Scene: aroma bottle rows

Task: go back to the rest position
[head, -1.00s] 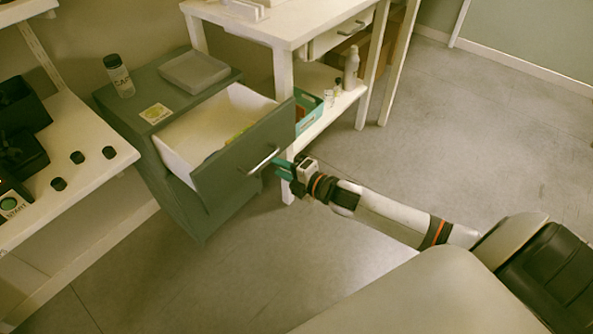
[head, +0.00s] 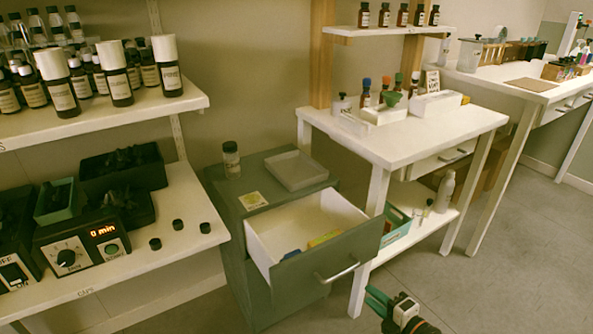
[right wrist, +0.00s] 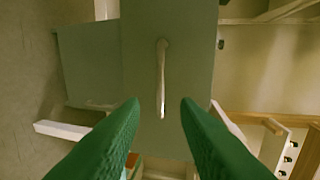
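My right gripper (head: 379,301) shows at the bottom of the head view, in front of and below the open drawer (head: 333,254) of the grey-green cabinet (head: 240,285). In the right wrist view its two green fingers (right wrist: 160,108) are spread apart with nothing between them. The drawer's bar handle (right wrist: 161,75) stands ahead of the fingertips, apart from them. The handle (head: 338,272) also shows in the head view. The drawer is pulled out, with blue and yellow items inside. My left gripper is not in view.
A jar (head: 231,160) and a grey tray (head: 296,170) stand on the cabinet. A white table (head: 400,145) with bottles is to its right. A shelf unit (head: 110,112) with bottles and a timer box (head: 82,252) is at left. Open floor (head: 500,270) lies at right.

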